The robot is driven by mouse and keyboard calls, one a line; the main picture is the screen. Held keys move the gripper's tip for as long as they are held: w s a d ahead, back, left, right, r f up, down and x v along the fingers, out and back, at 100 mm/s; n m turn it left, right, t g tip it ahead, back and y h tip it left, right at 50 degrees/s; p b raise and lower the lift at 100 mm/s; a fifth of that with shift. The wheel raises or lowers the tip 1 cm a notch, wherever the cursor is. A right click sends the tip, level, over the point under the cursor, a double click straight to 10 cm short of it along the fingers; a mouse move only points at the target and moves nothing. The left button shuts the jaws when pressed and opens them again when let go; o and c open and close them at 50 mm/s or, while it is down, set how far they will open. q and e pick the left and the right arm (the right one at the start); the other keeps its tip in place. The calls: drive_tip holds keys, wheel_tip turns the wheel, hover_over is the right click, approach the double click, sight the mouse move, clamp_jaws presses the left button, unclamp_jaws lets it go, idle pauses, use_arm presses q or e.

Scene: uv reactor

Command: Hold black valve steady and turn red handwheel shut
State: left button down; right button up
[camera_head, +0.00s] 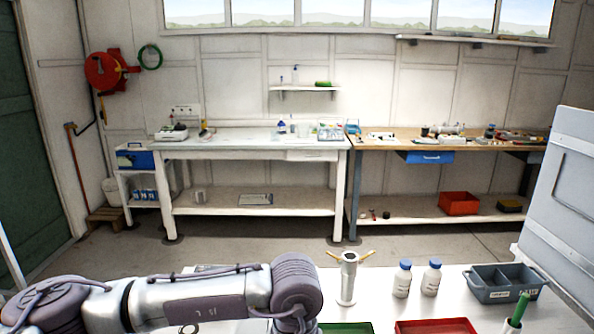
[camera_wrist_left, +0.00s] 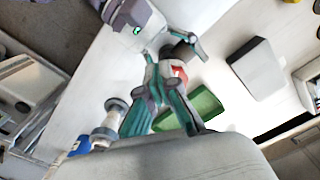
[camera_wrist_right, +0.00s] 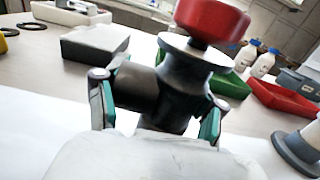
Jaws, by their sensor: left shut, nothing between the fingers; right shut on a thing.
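The black valve (camera_wrist_right: 180,88) stands out in the right wrist view, with the red handwheel (camera_wrist_right: 212,20) on top. My right gripper (camera_wrist_right: 158,108) has a finger on each side of the valve body and is shut on it. In the left wrist view, my left gripper (camera_wrist_left: 160,65) is shut and empty, its fingertips beside the handwheel (camera_wrist_left: 179,72); I cannot tell whether they touch it. Part of the dark valve (camera_wrist_left: 183,50) shows past the fingers. In the head view, only my left arm shows; the valve and both grippers are out of sight.
A metal stand with brass arms (camera_head: 348,279), white bottles with blue caps (camera_head: 402,279), a grey bin (camera_head: 482,292), a red tray (camera_head: 436,327) and a green tray (camera_head: 346,328) are on the near table. A grey block (camera_wrist_right: 95,45) lies behind the valve.

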use_arm(q)
drive_tip(key=shift+f, duration=1.65)
drive_tip(key=shift+w, duration=0.15)
drive_tip(key=shift+w+a, duration=0.2)
drive_tip(key=shift+a, duration=0.1)
drive_tip(key=shift+w+a, duration=0.35)
drive_tip(key=shift+a, duration=0.15)
drive_tip(key=shift+r, duration=0.1)
drive_tip(key=shift+a, duration=0.15)
drive_tip(key=r, duration=0.6)
drive_tip(key=shift+s+a, duration=0.15)
drive_tip(key=shift+s, duration=0.15)
